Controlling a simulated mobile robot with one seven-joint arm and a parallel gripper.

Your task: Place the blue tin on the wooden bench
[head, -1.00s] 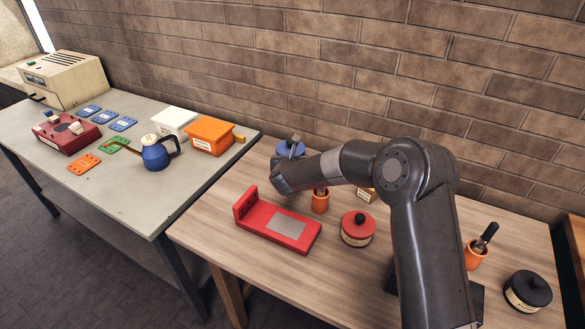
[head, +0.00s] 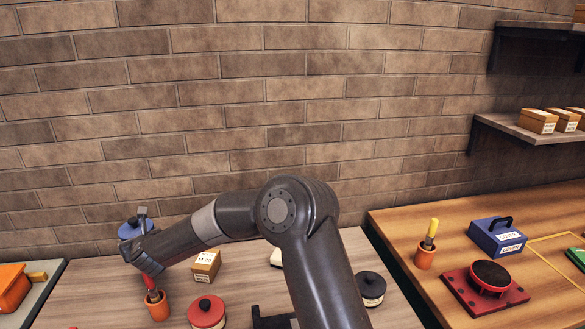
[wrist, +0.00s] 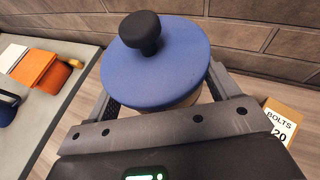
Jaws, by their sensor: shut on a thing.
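The blue tin (wrist: 155,62) has a round blue lid with a black knob, and a pale side shows just under the lid. It sits upright between the fingers of my gripper (head: 138,226), which is shut on it. In the head view, the tin (head: 130,229) shows at the left, in front of the brick wall, beyond the pale wood table. Its underside is hidden, so its exact height cannot be told. A warm brown wooden bench (head: 405,225) stands at the right, away from my gripper.
The bench holds an orange cup (head: 424,258), a blue box (head: 497,238), a red block with a black disc (head: 485,288) and a yellow outline. The pale table (head: 240,297) carries a red tin (head: 207,312), a black tin (head: 371,288) and a labelled box (head: 206,265). Shelves (head: 520,130) hang above right.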

